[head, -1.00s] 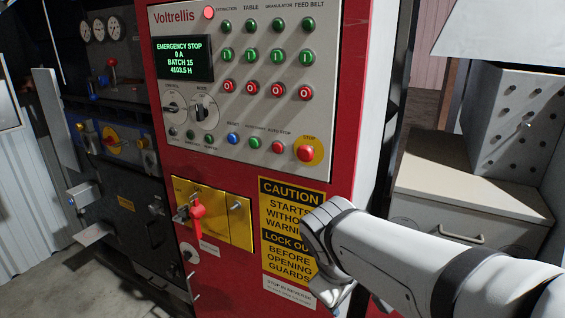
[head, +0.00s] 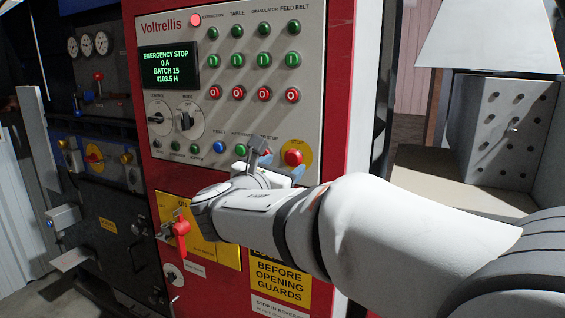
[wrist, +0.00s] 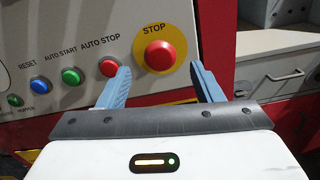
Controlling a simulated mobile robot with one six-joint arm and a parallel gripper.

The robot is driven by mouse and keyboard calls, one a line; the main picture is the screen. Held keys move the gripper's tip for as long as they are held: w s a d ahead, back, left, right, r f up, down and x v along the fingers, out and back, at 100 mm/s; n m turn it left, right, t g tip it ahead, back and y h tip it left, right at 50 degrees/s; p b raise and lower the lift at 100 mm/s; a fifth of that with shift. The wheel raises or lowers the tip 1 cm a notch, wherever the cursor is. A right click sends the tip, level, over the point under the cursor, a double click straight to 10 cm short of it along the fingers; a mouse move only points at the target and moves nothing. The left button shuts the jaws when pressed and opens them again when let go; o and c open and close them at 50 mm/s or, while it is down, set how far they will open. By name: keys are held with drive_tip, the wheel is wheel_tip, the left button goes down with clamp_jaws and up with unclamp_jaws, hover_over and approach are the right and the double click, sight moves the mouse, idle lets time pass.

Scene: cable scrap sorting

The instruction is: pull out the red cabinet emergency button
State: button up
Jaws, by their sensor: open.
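The red emergency stop button (head: 293,158) sits on a yellow disc at the lower right of the grey control panel. In the wrist view the button (wrist: 159,55) is a round red mushroom head under the word STOP. My gripper (head: 279,162) is open and empty just left of and below the button in the head view. In the wrist view its two blue fingers (wrist: 160,85) stand apart, one on each side of the button's line and below it. The fingers do not appear to touch the button. The panel screen (head: 169,64) reads EMERGENCY STOP.
The smaller red auto stop button (wrist: 109,66) lies close to the left finger, with green (wrist: 71,76) and blue buttons further left. A red-handled yellow switch plate (head: 212,246) is below. A beige cabinet (head: 425,175) stands at the right.

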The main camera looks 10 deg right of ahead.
sight(291, 160)
drive_tip(key=x, duration=0.5)
